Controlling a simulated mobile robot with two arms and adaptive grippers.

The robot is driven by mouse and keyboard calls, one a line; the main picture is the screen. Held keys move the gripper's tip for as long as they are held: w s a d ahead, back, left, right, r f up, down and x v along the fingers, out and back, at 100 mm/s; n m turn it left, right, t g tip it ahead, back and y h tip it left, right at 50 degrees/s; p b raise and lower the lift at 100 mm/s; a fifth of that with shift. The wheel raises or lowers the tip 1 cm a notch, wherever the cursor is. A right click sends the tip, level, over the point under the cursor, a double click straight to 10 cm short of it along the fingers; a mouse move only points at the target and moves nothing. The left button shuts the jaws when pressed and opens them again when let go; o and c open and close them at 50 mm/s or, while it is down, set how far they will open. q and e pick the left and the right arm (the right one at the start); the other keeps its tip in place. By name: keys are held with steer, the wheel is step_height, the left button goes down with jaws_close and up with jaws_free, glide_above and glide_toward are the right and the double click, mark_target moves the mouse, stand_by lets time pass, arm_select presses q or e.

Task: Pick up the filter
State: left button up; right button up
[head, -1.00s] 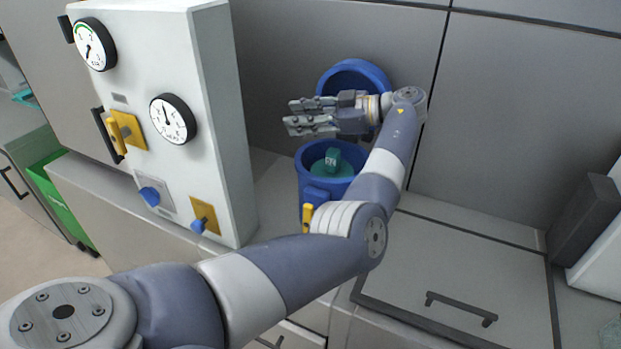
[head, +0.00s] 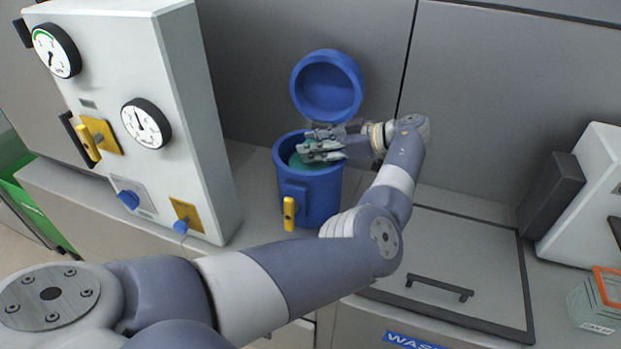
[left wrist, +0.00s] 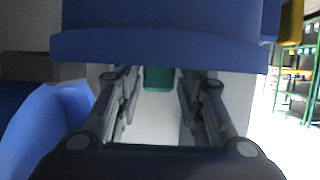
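The filter (head: 297,163) is a teal piece inside the open blue canister (head: 322,197), mostly hidden by my gripper and the rim. In the left wrist view the filter's teal top (left wrist: 159,79) shows beyond and between the two fingers, with light space around it. My left gripper (head: 308,145) is at the canister's mouth, pointing left, just over the filter. Its fingers are apart and hold nothing. Contact with the filter cannot be told. My right gripper is not in view.
The round blue lid (head: 328,87) stands open behind the canister. A yellow handle (head: 289,213) is on the canister's front. A white gauge panel (head: 165,60) stands close on the left. A hatch with a dark handle (head: 440,288) lies to the right. Boxes (head: 597,300) sit at far right.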

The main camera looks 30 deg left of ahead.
mark_target(299, 159)
arm_select(q)
steer(key=x, duration=0.1)
steer(key=p+x, duration=0.2)
steer(key=shift+a+r, duration=0.1)
steer(key=shift+a, duration=0.35)
steer(key=shift+s+a+f, duration=0.15)
steer(key=shift+a+f, duration=0.1)
steer(key=shift+a, duration=0.1)
steer(key=shift+d, duration=0.1)
jaws_close()
